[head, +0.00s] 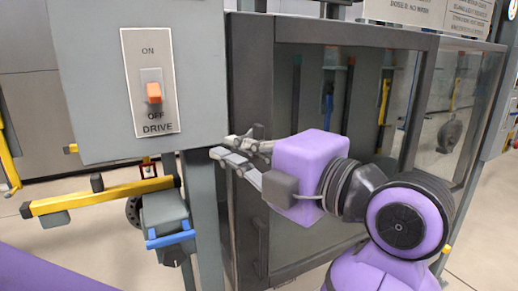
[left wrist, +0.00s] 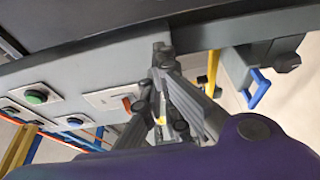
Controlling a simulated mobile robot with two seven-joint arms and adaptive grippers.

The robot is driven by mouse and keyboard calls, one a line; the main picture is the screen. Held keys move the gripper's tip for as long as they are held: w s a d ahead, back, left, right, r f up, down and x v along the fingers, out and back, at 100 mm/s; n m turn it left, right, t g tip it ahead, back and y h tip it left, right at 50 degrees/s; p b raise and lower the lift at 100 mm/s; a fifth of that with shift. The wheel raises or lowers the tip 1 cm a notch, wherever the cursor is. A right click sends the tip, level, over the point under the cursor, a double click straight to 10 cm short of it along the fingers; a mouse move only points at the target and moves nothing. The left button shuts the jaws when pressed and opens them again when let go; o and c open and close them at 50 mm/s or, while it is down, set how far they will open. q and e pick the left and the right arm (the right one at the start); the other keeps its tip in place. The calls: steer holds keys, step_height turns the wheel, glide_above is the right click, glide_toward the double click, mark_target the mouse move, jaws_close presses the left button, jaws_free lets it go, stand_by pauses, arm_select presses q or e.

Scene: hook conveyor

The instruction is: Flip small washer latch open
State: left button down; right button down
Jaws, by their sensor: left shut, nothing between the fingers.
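My left gripper (head: 219,152) is shut and empty in the head view. Its fingertips are just right of the grey drive box's lower right corner, in front of the dark frame edge of a cabinet (head: 253,110) with windows. In the left wrist view the gripper (left wrist: 160,52) is shut near the edge of a grey panel. I cannot make out a latch I can name with certainty. A blue handle (head: 171,239) sits on a grey block below and left of the gripper, apart from it. A similar blue handle (left wrist: 259,90) shows in the left wrist view. My right gripper is not in view.
The grey drive box (head: 90,60) carries an orange switch (head: 154,93) marked ON and OFF. A yellow bar (head: 90,202) runs below it. A grey post (head: 203,215) stands left of the cabinet. Other buttons (left wrist: 36,97) show in the left wrist view.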

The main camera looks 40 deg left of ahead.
mark_target(258, 139)
arm_select(q)
steer(key=a, duration=0.4)
steer(key=shift+r, duration=0.1)
steer(key=w+d, duration=0.1)
steer(key=w, duration=0.1)
steer(key=w+d, duration=0.1)
steer(key=shift+w, duration=0.4)
steer(key=shift+w+d, duration=0.1)
steer(key=shift+w, duration=0.05)
